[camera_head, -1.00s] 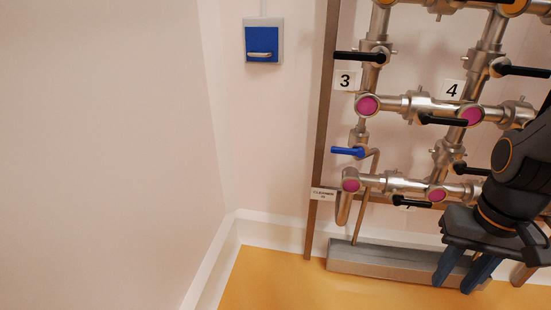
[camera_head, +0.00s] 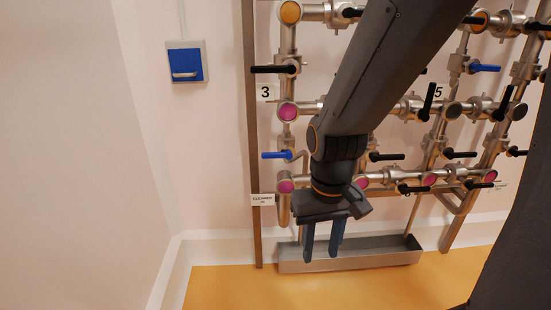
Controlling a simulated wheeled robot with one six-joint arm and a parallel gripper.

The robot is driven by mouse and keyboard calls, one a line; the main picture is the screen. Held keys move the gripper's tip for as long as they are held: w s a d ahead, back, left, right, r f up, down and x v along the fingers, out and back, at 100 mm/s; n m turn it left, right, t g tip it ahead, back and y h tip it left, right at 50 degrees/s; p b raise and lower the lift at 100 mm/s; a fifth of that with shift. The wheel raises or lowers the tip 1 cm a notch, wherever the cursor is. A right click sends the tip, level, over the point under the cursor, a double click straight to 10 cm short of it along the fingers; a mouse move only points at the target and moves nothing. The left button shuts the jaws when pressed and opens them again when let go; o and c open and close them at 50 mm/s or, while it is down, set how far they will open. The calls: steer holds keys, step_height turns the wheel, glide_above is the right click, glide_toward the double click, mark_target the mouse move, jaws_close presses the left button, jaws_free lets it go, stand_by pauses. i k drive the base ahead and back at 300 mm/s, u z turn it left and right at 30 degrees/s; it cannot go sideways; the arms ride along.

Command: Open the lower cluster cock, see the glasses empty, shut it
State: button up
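Pipework with several round glasses fills the wall. A left glass (camera_head: 288,112) and a lower left glass (camera_head: 286,186) show magenta; a lower right glass (camera_head: 491,177) is also magenta. A middle-row glass (camera_head: 453,110) looks dark. A blue-handled cock (camera_head: 275,155) at lower left has its lever lying horizontal, pointing left. Another blue lever (camera_head: 485,68) is at upper right. I cannot tell which one is the lower cluster cock. My gripper (camera_head: 323,250) is open and empty, fingers pointing down in front of the trough, right of and below the lower blue lever. My arm hides the middle pipes.
A grey trough (camera_head: 350,262) stands on the orange floor below the pipes. A blue wall box (camera_head: 185,63) with a pale handle hangs at left. Black levers, such as an upright one (camera_head: 430,102), stick out from the pipes. Floor at lower left is clear.

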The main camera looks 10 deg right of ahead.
mark_target(288, 154)
steer(key=z, duration=1.4)
steer(key=k, duration=0.85)
steer(key=u, duration=1.05)
steer(key=i, duration=0.5)
steer(key=u, duration=0.05)
